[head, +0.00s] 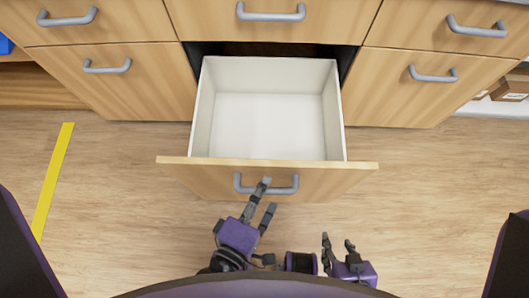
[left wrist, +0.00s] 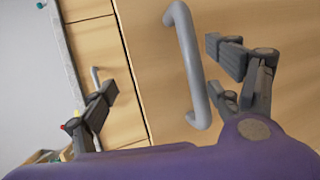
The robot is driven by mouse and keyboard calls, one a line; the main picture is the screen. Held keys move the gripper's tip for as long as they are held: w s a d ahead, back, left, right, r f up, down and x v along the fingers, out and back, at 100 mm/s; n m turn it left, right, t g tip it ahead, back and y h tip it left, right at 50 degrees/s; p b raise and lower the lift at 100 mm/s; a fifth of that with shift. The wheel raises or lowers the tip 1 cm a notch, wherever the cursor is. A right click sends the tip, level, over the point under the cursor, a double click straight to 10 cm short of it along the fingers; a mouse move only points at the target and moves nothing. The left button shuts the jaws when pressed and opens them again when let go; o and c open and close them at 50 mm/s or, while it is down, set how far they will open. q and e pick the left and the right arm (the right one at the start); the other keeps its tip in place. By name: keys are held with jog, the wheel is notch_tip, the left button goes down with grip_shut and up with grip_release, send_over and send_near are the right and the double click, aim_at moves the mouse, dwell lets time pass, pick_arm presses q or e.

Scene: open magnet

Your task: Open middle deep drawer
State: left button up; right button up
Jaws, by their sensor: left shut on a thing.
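The middle deep drawer (head: 266,172) is pulled well out of the cabinet, and its white inside is empty. Its grey bar handle (head: 285,190) is on the front panel; the handle also shows in the left wrist view (left wrist: 187,60). My left gripper (head: 268,196) is at the left part of this handle, shut on it, with one finger reaching over the bar. The left wrist view shows the bar between its fingers. My right gripper (head: 339,243) is open and empty, below and to the right of the handle, apart from the drawer.
Closed drawers flank the open one, left (head: 125,90) and right (head: 410,95), with more closed drawers above. Cardboard boxes (head: 513,88) sit on a shelf at the right. A yellow floor stripe (head: 50,185) runs at the left. The wooden floor on both sides is clear.

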pick_arm(q)
jog(key=shift+s+a+r+t, duration=0.15)
jog(key=shift+s+r, duration=0.05)
jog(key=shift+r, duration=0.2)
jog(key=shift+s+a+r+t, duration=0.15)
jog(key=shift+s+r, duration=0.05)
jog(key=shift+r, duration=0.2)
jog(key=c, duration=0.7)
jog(key=shift+o, duration=0.2)
jog(key=s+a, duration=0.2)
jog(key=s, duration=0.3)
jog(key=shift+s+a+r+p, duration=0.25)
jog(key=shift+s+r+p, duration=0.05)
jog(key=shift+p, duration=0.05)
